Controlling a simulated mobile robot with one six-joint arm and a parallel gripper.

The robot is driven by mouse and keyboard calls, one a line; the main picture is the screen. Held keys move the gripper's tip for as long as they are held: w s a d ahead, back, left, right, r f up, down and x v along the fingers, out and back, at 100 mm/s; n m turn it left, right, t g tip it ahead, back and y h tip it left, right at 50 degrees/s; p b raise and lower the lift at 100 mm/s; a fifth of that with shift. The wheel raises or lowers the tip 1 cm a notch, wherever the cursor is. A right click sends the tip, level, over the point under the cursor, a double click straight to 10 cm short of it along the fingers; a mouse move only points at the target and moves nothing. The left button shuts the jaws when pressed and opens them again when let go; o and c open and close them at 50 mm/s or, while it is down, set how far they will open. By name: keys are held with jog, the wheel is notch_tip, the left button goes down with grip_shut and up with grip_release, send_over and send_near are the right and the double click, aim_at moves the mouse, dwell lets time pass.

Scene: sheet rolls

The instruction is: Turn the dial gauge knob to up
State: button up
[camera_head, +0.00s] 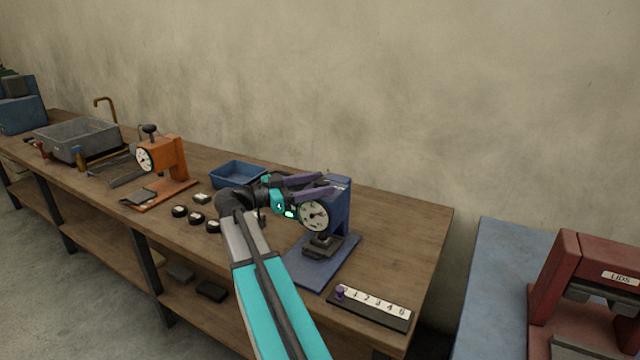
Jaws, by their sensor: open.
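A dial gauge with a round white face (313,217) is mounted on a blue stand (341,205) near the right end of the bench. A dark hub or pointer shows on the face, but its direction is too small to tell. No separate knob on it can be made out clearly. My gripper (323,184) has two purple fingers spread apart, with nothing seen between them. They overlap the top of the blue stand, just above the dial; I cannot tell whether they touch it. A second dial gauge (143,159) sits on an orange stand (172,157) farther left.
A blue tray (238,185) stands behind my arm, and several small black-and-white round pieces (196,217) lie left of it. A numbered strip with a purple peg (372,306) lies at the front right. A grey bin (78,150) is far left. A red machine (585,285) stands right.

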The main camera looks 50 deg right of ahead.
jog(key=shift+x, duration=0.85)
